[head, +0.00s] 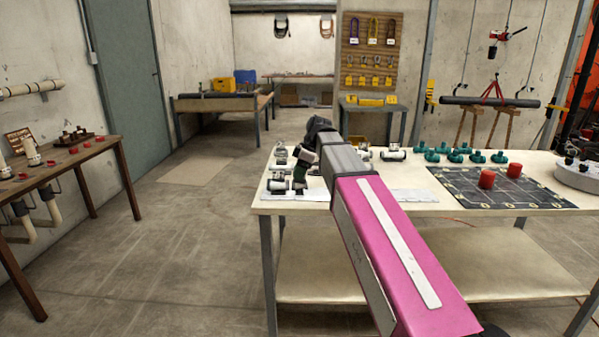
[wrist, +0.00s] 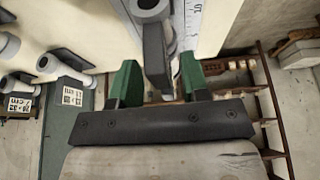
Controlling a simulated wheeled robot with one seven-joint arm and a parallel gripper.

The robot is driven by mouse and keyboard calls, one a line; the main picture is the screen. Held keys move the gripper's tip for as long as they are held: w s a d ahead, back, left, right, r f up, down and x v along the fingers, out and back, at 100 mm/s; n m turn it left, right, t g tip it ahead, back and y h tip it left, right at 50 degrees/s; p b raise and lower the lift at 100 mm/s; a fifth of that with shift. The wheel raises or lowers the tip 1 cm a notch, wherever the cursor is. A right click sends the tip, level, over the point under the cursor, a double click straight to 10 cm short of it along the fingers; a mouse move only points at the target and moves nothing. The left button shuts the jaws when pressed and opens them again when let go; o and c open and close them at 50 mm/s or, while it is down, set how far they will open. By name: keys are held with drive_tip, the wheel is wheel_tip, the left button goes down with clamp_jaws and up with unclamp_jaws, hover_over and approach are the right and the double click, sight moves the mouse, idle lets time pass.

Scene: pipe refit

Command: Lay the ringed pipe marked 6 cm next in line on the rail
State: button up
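My gripper (wrist: 158,82) has two green fingers set well apart, so it looks open. A dark grey upright piece (wrist: 156,52) and a pale pipe part stand in the gap between them; I cannot tell whether either finger touches. A grey pipe end (wrist: 149,7) shows just beyond. A graduated strip (wrist: 194,22) runs beside it, perhaps the rail's scale. In the head view my gripper (head: 300,172) is low over the left end of the white table. No 6 cm mark is legible.
The white table (head: 400,172) also carries several green fittings (head: 460,153) and a dark gridded mat (head: 535,195) with two red cylinders (head: 487,179). More short pipes (head: 276,186) crowd its left end. A wooden table (head: 75,160) stands at far left, with open floor between.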

drive_tip(key=shift+r, duration=0.1)
drive_tip(key=v, duration=1.2)
drive_tip(key=shift+r, duration=0.1)
